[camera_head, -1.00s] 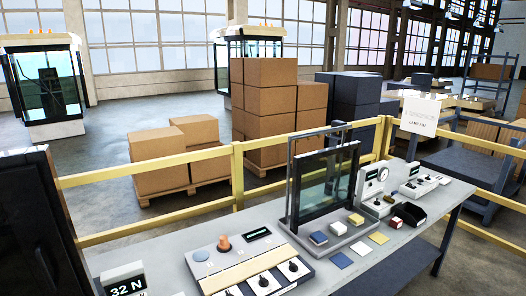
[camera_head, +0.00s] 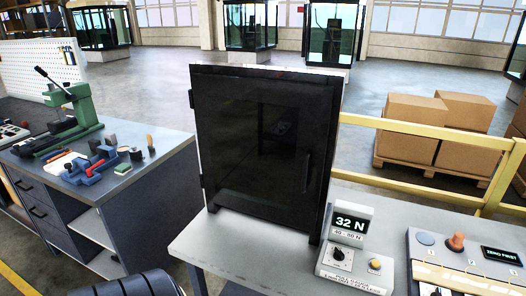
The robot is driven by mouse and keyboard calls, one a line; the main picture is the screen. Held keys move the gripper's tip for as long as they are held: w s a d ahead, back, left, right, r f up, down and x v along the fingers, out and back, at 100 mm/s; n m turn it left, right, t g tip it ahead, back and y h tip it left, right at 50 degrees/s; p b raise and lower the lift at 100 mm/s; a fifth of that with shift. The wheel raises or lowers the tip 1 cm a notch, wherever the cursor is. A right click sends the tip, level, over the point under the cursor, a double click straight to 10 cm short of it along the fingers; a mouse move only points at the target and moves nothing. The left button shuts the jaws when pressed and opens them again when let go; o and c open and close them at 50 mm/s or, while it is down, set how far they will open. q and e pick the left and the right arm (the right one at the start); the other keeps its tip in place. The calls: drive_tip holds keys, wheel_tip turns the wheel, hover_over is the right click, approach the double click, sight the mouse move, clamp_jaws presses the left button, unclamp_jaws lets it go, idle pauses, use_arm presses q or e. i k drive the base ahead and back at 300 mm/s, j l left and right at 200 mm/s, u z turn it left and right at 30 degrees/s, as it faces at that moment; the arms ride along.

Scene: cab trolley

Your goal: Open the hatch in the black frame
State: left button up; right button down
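The black frame (camera_head: 328,200) stands upright on the light grey table in the middle of the head view. The dark hatch (camera_head: 255,150) fills it and looks closed, with no visible gap. A vertical black bar handle (camera_head: 307,173) is on the hatch's right side. Hinge-like knobs show on the left edge. Neither of my grippers is in view, and nothing touches the handle.
A force display reading 32 N (camera_head: 351,224) stands right of the frame, close to its foot. Further right is a control panel (camera_head: 460,255). A workbench (camera_head: 150,180) with a green press (camera_head: 75,115) is at left. A yellow railing (camera_head: 420,130) runs behind.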

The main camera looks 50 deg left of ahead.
sight(263, 142)
drive_tip(key=u, duration=1.7)
